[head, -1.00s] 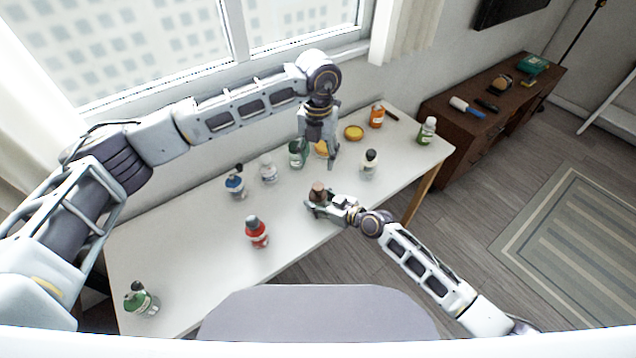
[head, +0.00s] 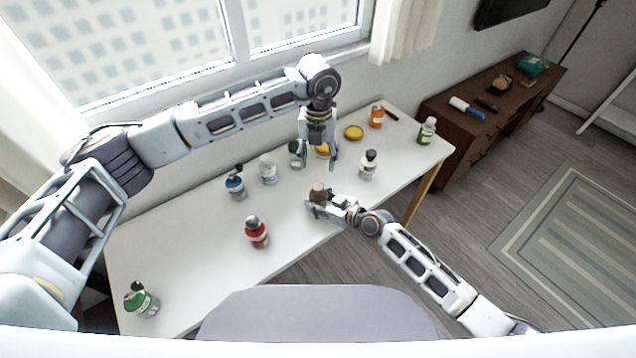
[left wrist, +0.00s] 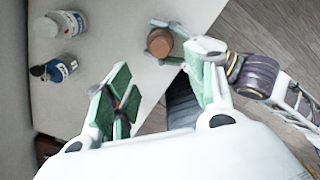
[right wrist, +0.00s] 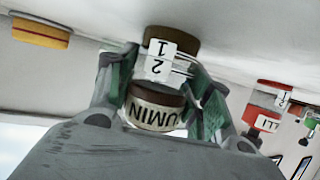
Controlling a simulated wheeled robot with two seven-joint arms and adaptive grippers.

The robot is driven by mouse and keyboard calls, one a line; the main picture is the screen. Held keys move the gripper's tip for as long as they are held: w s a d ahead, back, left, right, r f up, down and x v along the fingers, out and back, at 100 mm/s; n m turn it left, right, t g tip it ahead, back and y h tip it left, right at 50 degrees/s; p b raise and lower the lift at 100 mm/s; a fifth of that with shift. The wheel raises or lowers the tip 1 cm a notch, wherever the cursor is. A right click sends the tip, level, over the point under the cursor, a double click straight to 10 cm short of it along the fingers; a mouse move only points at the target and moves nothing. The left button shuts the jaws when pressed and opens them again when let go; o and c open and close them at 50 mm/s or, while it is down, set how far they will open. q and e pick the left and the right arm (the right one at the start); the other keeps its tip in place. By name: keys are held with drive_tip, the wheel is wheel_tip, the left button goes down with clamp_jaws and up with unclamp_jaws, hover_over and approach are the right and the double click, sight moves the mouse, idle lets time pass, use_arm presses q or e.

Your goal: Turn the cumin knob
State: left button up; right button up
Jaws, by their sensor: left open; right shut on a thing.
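The cumin jar shows in the right wrist view with its "UMIN" lettering (right wrist: 156,108) upside down and a tag marked 1 and 2. Its brown round knob (head: 318,190) shows in the head view and also in the left wrist view (left wrist: 160,42). My right gripper (head: 316,204) is shut on the jar, with one green-padded finger on each side (right wrist: 156,90). My left gripper (head: 319,158) is open, pointing down above the table, behind the knob in the head view. Its spread fingers (left wrist: 163,92) have the knob beyond them, apart from them.
On the white table (head: 200,275) stand a red bottle (head: 257,234), a blue bottle (head: 235,186), a white bottle (head: 269,171), a dark-capped bottle (head: 368,165) and a green bottle (head: 141,301). A yellow disc (head: 354,132) lies at the back. The front middle is clear.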

sight(318, 186)
use_arm(q)
drive_tip(key=shift+f, duration=5.55)
drive_tip(key=c, duration=1.1)
drive_tip(key=shift+o, duration=0.2)
drive_tip(key=shift+m, duration=2.8)
drive_tip(key=o, duration=1.1)
drive_tip(key=shift+c, duration=0.2)
